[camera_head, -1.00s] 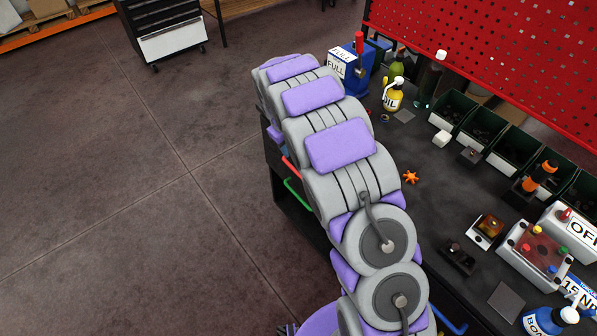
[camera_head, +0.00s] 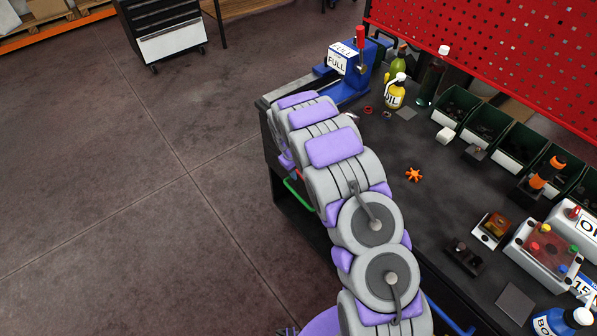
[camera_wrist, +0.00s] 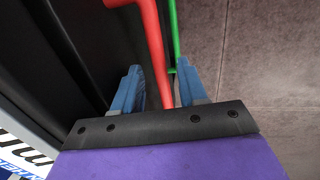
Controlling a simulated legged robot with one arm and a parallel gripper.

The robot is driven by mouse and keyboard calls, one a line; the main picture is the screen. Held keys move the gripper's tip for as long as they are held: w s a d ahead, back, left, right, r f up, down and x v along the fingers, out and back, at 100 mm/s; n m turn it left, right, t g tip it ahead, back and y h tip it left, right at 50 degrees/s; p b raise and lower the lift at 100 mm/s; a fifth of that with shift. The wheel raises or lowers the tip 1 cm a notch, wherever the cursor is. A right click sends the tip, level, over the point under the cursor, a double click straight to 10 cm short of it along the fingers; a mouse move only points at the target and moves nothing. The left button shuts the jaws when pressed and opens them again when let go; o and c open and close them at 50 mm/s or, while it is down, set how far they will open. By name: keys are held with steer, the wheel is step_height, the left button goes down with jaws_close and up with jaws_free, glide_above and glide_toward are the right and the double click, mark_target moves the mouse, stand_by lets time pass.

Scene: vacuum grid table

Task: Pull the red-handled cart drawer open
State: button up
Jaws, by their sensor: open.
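The red handle (camera_wrist: 152,45) runs down the wrist view, its bar passing between the fingers of my gripper (camera_wrist: 158,68). The gripper's two blue fingers are open, one on each side of the bar, with a visible gap to it. A dark drawer front (camera_wrist: 85,45) lies to the left of the handle. In the head view only a small bit of the red handle (camera_head: 299,175) shows beside my arm, and my gripper is hidden behind the arm. How far the drawer stands out cannot be told.
A green handle (camera_head: 298,194) sits just below the red one and also shows in the wrist view (camera_wrist: 173,35). The black tabletop (camera_head: 405,150) carries an orange star knob (camera_head: 413,174), a yellow oil bottle (camera_head: 395,92) and a blue press (camera_head: 352,75). Open floor (camera_head: 150,220) lies left.

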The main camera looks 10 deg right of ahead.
steer(key=shift+f, duration=0.2)
steer(key=shift+c, duration=0.3)
jaws_close()
